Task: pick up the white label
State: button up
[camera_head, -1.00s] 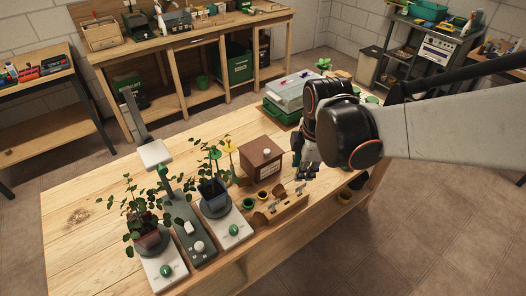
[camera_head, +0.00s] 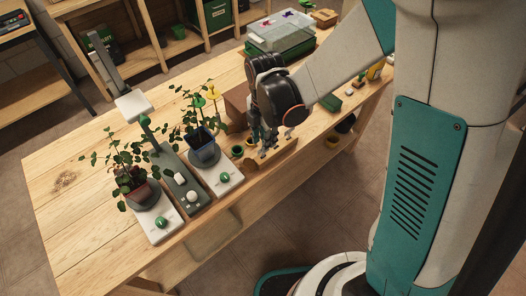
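My gripper (camera_head: 262,137) points down over the wooden rack (camera_head: 283,153) near the front edge of the bench. Its dark fingers are small and partly merge with the small grey pieces in the rack, so I cannot tell whether they are open or shut. I cannot clearly make out the white label; it may be among the small pieces at the rack or hidden behind my gripper.
Two potted plants stand on white bases (camera_head: 160,219) and (camera_head: 222,178), left of the rack. A grey post unit (camera_head: 183,190) stands between them. A brown box (camera_head: 236,101) is partly hidden behind my gripper. A clear-lidded green tray (camera_head: 280,45) stands behind. The bench's left part is clear.

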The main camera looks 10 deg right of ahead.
aim_at(263, 154)
jog(key=shift+w+a+f+b, duration=0.15)
jog(key=shift+f+b, duration=0.2)
jog(key=shift+f, duration=0.6)
jog(key=shift+w+d+f+b, duration=0.1)
jog(key=shift+f+b, duration=0.25)
jog(key=shift+f, duration=0.65)
jog(key=shift+w+a+f+b, duration=0.15)
jog(key=shift+f+b, duration=0.2)
jog(key=shift+f, duration=0.6)
jog(key=shift+d, duration=0.15)
jog(key=shift+r, duration=0.1)
jog(key=shift+c, duration=0.6)
grip_shut()
